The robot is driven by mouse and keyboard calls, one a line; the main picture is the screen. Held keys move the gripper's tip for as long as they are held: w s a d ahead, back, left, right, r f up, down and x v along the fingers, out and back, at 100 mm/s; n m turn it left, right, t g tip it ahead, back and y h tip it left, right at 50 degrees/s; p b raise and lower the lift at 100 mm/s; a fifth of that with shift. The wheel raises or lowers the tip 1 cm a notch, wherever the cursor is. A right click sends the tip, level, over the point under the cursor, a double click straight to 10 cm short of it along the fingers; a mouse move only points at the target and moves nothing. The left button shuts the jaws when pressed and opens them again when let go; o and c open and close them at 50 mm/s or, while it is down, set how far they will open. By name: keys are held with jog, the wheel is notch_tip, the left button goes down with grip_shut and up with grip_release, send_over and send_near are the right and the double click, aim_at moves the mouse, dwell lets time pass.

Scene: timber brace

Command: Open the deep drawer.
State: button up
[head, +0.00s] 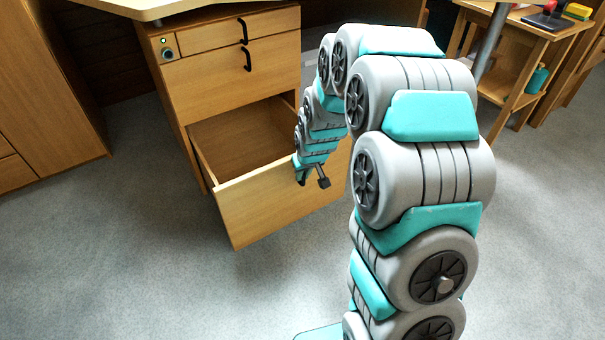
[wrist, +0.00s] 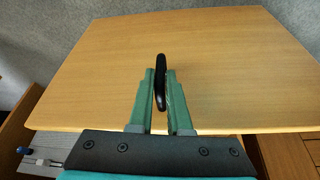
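The deep drawer (head: 275,205) is the bottom drawer of the wooden desk pedestal. In the wrist view the wooden front panel (wrist: 230,60) fills most of the picture. The black handle (wrist: 160,75) stands between the two green fingers of my gripper (wrist: 160,90), which are closed around it.
Two shut drawers with black handles, an upper one (head: 205,38) and a middle one (head: 210,80), are above. A lock (head: 167,53) with a small light is beside the upper one. A wooden cabinet (head: 45,90) stands left. Grey floor (head: 130,250) is clear in front.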

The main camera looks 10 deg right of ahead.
jog(key=o, duration=0.4)
jog(key=shift+d, duration=0.15)
jog(key=shift+o, duration=0.2)
jog(key=shift+r, duration=0.1)
jog(key=v, duration=0.7)
jog(key=shift+r+p, duration=0.3)
jog(key=shift+p, duration=0.05)
jog(key=shift+s, duration=0.1)
jog(key=s+r+g+p, duration=0.2)
jog(key=s+r, duration=0.4)
jog(key=s, duration=0.6)
jog(key=s+a+r+m+g+p, duration=0.1)
jog(key=s+r+g+p, duration=0.1)
jog(key=s+r+p, duration=0.2)
jog(key=s+r+g+p, duration=0.2)
jog(key=s+r, duration=0.7)
jog(key=s, duration=1.1)
jog(key=shift+s+a+r+p, duration=0.3)
jog(key=shift+s+a+p, duration=0.05)
jog(key=shift+s+p, duration=0.1)
